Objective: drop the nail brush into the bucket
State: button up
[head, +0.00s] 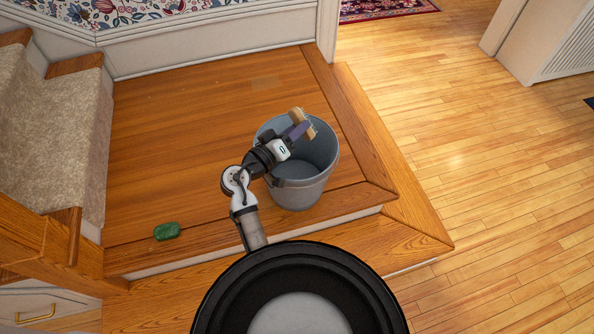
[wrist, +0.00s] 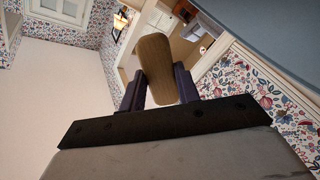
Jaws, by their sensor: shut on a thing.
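The nail brush (head: 296,114) has a tan wooden back, and pale bristles show at its edge. My gripper (head: 303,127) is shut on it and holds it above the grey bucket (head: 298,193), over the opening. In the wrist view the brush's wooden back (wrist: 157,62) sits between the two dark fingers of my gripper (wrist: 160,88). The bucket stands upright on the wooden landing, and my arm crosses its left rim. My gripper hides part of the brush and of the bucket's inside.
A green object (head: 166,231), perhaps soap or a sponge, lies on the wooden landing (head: 200,90) left of my arm. Carpeted stairs (head: 50,120) rise at the left. The landing's stepped edge runs in front and right of the bucket. Open wooden floor (head: 470,150) lies beyond.

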notch_tip(320, 180, down, 3)
jog(key=shift+b, duration=0.6)
jog(key=o, duration=1)
jog(key=b+v, duration=0.2)
jog(key=v, duration=1.1)
jog(key=shift+s+a, duration=0.25)
jog(key=shift+s, duration=0.1)
